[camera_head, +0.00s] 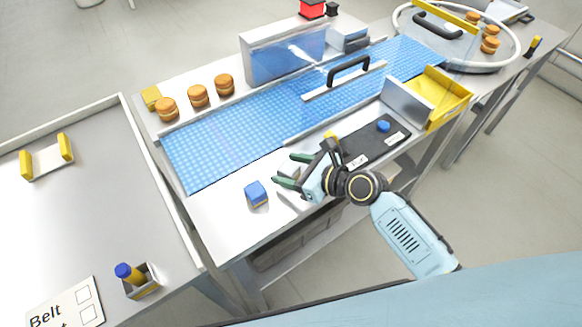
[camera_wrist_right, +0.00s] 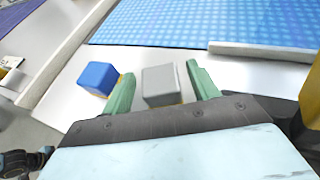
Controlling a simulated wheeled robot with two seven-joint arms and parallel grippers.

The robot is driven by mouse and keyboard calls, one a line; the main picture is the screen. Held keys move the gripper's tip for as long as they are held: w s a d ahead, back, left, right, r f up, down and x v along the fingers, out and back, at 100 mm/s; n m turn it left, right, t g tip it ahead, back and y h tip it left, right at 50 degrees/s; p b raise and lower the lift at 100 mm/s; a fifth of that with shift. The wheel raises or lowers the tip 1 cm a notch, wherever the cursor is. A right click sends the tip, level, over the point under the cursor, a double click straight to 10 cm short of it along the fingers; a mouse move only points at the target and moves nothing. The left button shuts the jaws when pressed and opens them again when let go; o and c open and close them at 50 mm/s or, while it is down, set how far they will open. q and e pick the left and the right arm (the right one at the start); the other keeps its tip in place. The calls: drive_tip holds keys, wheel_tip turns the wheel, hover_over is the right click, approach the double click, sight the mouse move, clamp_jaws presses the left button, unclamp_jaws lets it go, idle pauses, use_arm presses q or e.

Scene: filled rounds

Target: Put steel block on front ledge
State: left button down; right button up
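The steel block (camera_wrist_right: 160,84), a grey cube with a yellowish base, shows in the right wrist view between the two green fingers of my right gripper (camera_wrist_right: 160,88). Small gaps show beside it, so the gripper looks open around or above it; contact is not clear. In the head view my right gripper (camera_head: 287,169) is low over the pale surface in front of the blue belt (camera_head: 240,132), and it mostly hides the block. The pale front strip (camera_head: 222,218), apparently the front ledge, runs along the belt's near side. My left gripper is not in view.
A blue block (camera_head: 256,193) stands left of my right gripper, close to its finger in the wrist view (camera_wrist_right: 98,78). A black tray (camera_head: 365,150) with a blue piece lies to the right, near a yellow bin (camera_head: 447,97). Several filled rounds (camera_head: 198,96) stand behind the belt.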

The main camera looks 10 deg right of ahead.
drive_tip(key=shift+r, duration=0.25)
drive_tip(key=p+v, duration=0.1)
drive_tip(key=v, duration=1.1)
drive_tip(key=shift+f, duration=0.15)
